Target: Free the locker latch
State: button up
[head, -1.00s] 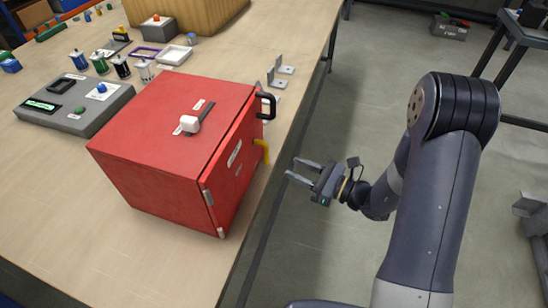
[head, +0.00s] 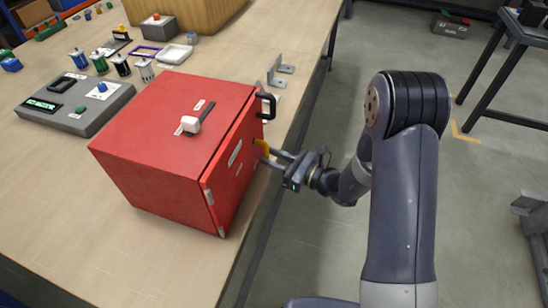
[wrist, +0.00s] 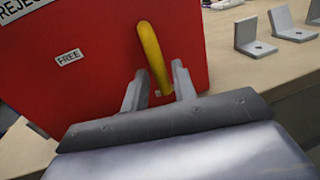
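The red locker (head: 160,150) stands on the table with its door facing right. My gripper (head: 275,158) is at the latch. Its fingers (wrist: 158,85) are open, one on each side of the latch's lower end. A gap shows on both sides; whether either finger touches it I cannot tell.
Metal angle brackets (head: 277,74) stand on the table beyond the handle, near the table edge. A grey control box (head: 75,105) and several small canisters (head: 100,65) are behind the locker. The floor right of the table is clear around my arm.

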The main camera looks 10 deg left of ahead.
grip_shut()
jog(key=shift+s, duration=0.1)
dwell(0.4)
jog(key=m+p, duration=0.1)
jog(key=s+m+p, duration=0.1)
jog(key=r+m+p, duration=0.1)
jog(key=m, duration=0.1)
jog(key=shift+s+g+h, duration=0.3)
jog(key=shift+h, duration=0.1)
jog(key=m+p, duration=0.1)
jog(key=s+r+m+p, duration=0.1)
jog(key=m, duration=0.1)
jog(key=shift+a+m+g+p, duration=0.1)
jog(key=shift+m+g+p, duration=0.2)
jog(key=shift+p, duration=0.05)
jog(key=r+m+p, duration=0.1)
jog(key=m+p, duration=0.1)
jog(key=s+r+m+g+h+p, duration=0.1)
jog(key=m+p, duration=0.1)
jog(key=shift+s+p, duration=0.1)
jog(key=shift+p, duration=0.25)
jog(key=shift+r+m+g+p, duration=0.35)
jog(key=shift+m+p, duration=0.5)
jog(key=shift+m, duration=0.15)
jog(key=shift+r+m+g+p, duration=0.25)
jog(key=shift+m+g+p, duration=0.1)
jog(key=shift+m+p, duration=0.6)
